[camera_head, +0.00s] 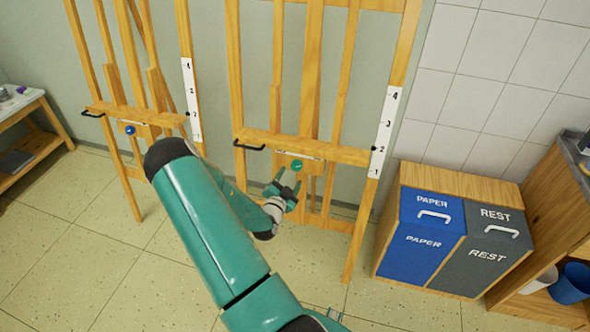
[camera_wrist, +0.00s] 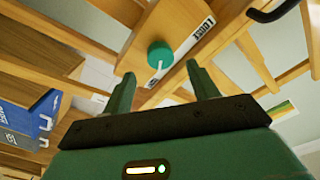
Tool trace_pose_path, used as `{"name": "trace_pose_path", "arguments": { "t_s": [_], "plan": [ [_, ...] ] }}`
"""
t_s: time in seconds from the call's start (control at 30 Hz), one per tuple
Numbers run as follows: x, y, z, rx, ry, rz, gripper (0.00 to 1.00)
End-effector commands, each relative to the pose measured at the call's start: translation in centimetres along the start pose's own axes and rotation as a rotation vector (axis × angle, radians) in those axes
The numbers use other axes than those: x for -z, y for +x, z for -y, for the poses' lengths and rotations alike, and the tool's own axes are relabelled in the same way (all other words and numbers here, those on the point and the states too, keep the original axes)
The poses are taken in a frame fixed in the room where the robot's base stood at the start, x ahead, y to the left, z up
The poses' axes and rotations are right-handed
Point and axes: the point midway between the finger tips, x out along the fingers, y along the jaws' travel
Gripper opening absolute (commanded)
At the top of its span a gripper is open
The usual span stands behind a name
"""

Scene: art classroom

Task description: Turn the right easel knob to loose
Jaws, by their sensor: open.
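The right easel (camera_head: 312,60) is wooden, and its green knob (camera_head: 297,165) sits on a block below the crossbar. In the wrist view the round knob (camera_wrist: 160,53) has a white pointer mark, beside a white label strip (camera_wrist: 194,42) whose readable word looks like "LOOSE". The mark points downward in that view, away from that word. My gripper (camera_head: 286,185) is open, just below and left of the knob. In the wrist view its two fingers (camera_wrist: 160,78) stand apart with the knob beyond their tips, seemingly not touching. The rest of the strip is partly hidden.
A left easel (camera_head: 120,60) has a blue knob (camera_head: 130,130). A blue paper bin (camera_head: 425,230) and a grey rest bin (camera_head: 490,250) stand to the right. Black handles (camera_head: 249,147) jut from the crossbars. Open tiled floor (camera_head: 80,240) lies at the left.

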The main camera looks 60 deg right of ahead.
Motion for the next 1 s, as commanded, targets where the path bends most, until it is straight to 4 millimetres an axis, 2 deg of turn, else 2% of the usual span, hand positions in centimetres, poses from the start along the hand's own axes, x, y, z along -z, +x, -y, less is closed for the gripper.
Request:
{"name": "trace_pose_path", "arguments": {
  "t_s": [0.1, 0.3, 0.43, 0.67, 0.77, 0.9, 1.0],
  "plan": [
    [0.1, 2.4, -0.1, 0.000, -0.001, -0.003, 0.59],
    [0.0, 5.1, 0.0, 0.000, 0.000, -0.002, 0.59],
    [0.0, 5.8, 0.0, 0.000, -0.001, 0.000, 0.59],
    [0.0, 5.8, 0.0, -0.001, -0.001, 0.000, 0.59],
    [0.0, 5.8, 0.0, 0.000, -0.001, 0.000, 0.43],
    [0.0, 5.8, 0.0, 0.000, -0.001, 0.000, 0.16],
    [0.0, 5.8, 0.0, 0.000, -0.001, 0.000, 0.15]
  ]
}}
